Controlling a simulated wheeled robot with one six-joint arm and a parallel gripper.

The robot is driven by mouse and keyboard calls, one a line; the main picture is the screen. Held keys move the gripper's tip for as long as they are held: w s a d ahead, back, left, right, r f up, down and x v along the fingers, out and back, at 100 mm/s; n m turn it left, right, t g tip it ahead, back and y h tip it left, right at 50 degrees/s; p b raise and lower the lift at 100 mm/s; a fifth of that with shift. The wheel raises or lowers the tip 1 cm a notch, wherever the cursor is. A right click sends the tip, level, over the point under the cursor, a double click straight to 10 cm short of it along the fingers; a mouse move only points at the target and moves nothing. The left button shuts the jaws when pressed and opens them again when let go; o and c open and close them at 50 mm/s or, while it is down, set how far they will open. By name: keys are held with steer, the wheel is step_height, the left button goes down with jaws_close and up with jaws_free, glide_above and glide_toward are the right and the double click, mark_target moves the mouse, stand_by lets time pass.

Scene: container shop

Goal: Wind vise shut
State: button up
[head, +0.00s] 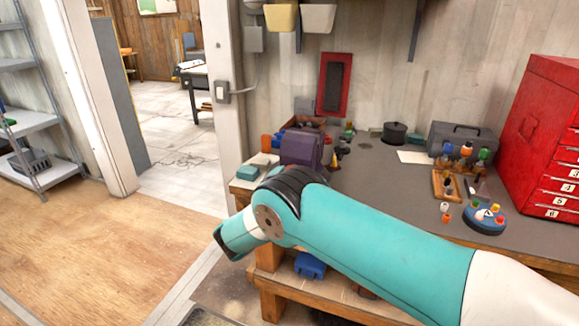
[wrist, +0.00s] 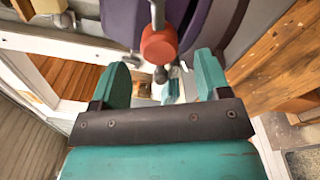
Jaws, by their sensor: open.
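The purple vise (head: 301,148) stands at the left end of the grey workbench in the head view. My arm hides its lower part. In the wrist view, its purple body (wrist: 121,18) fills the top. A grey handle bar (wrist: 157,13) with a red-orange knob (wrist: 159,45) reaches down in front of it. My gripper (wrist: 161,66) is open, its teal fingers apart on either side of the knob in the picture. I see no clear contact, and cannot judge the depth between them. The fingers are not clear in the head view.
The grey bench top (head: 385,185) is mostly clear right of the vise. A round puzzle base (head: 484,222), wooden peg racks, a dark pot (head: 395,132) and a red drawer cabinet (head: 540,135) stand farther right. Open wooden floor (head: 95,235) lies left.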

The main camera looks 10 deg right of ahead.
steer(key=shift+p+x, duration=0.35)
steer(key=shift+x, duration=2.35)
steer(key=c, duration=0.9)
